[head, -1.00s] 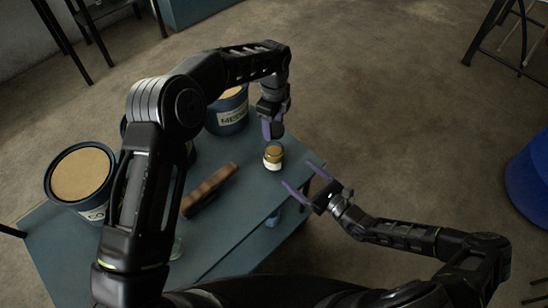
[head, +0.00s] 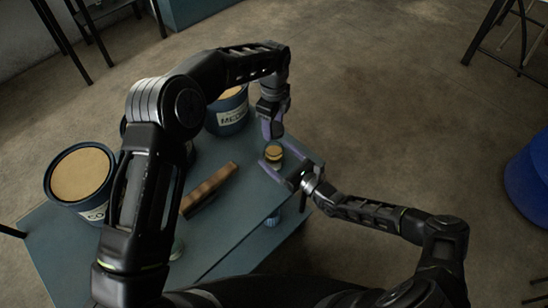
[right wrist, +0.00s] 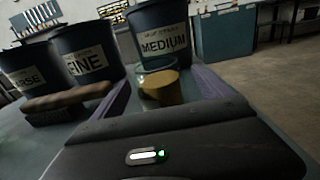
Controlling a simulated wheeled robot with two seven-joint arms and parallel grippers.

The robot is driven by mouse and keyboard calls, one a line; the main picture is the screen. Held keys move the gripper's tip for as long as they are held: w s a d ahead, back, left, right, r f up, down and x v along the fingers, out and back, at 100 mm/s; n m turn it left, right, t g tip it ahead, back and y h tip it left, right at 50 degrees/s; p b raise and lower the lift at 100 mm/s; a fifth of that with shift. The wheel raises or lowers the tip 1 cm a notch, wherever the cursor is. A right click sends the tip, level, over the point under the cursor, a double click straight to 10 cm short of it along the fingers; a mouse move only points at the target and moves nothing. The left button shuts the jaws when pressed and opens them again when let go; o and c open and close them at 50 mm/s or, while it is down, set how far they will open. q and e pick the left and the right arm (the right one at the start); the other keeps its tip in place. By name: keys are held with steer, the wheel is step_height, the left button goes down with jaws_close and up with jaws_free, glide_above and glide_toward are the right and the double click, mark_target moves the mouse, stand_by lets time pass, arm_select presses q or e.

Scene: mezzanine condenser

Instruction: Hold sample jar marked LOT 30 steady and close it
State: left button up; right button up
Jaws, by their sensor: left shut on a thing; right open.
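The sample jar (head: 274,155) stands upright on the blue-grey table near its right edge. In the right wrist view the jar (right wrist: 160,85) is clear glass with golden contents, and its upper glass looks open. No LOT 30 marking is readable. My right gripper (head: 275,160) is open, its purple fingers on either side of the jar; contact is unclear. Its fingers also show in the right wrist view (right wrist: 160,95). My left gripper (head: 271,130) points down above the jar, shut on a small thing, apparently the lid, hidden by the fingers.
A MEDIUM tub (head: 229,118) stands behind the jar, and a FINE tub (right wrist: 88,55) and another tub (head: 80,177) stand farther left. A brown block (head: 209,189) lies left of the jar.

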steer(key=shift+c, duration=0.2)
jaws_close()
stand_by(0.6)
